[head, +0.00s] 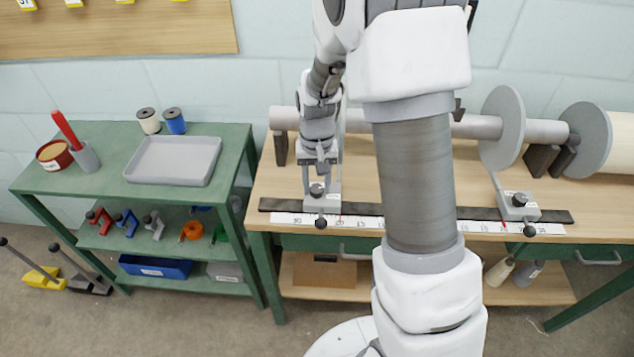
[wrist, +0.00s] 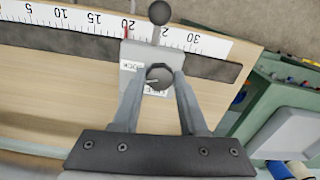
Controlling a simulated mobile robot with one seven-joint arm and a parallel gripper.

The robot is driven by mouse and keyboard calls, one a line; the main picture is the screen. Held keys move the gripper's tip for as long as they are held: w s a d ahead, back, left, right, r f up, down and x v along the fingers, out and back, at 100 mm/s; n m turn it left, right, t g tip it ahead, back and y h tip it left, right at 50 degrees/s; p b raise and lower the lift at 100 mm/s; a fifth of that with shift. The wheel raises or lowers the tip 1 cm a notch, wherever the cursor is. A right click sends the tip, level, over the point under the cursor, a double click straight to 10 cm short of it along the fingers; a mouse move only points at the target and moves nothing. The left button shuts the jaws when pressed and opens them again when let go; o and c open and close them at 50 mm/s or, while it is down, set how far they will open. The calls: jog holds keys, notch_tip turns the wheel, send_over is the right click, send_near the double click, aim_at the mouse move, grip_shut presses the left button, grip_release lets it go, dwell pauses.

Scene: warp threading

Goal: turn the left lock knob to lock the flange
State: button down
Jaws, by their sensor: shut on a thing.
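The left lock knob (wrist: 159,77) is a dark round knob with a pale pointer line, on a light grey block (wrist: 134,54). Labels on the block are partly covered; one on the left appears to read LOCK. The knob's pointer line points left and slightly down in the wrist view. My gripper (wrist: 157,80) is shut on the knob, one finger on each side. In the head view my gripper (head: 319,183) comes down on the left block (head: 322,201). Grey disc flanges (head: 503,128) stand on the roller at right.
The block sits on a dark rail (head: 430,210) beside a numbered white scale (head: 365,222). A ball-ended lever (wrist: 159,13) sticks out from it. A similar right block (head: 518,206) is on the same rail. A green shelf (head: 115,195) with a grey tray (head: 173,160) stands left.

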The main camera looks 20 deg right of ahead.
aim_at(316, 189)
jog(key=shift+m, duration=1.6)
jog(key=shift+p, duration=0.3)
jog(key=shift+c, duration=2.2)
grip_release()
jog(key=shift+r, duration=0.1)
notch_tip(316, 189, up, 17)
jog(key=p, duration=0.2)
jog(key=shift+r+p, duration=0.15)
jog(key=shift+p, duration=0.2)
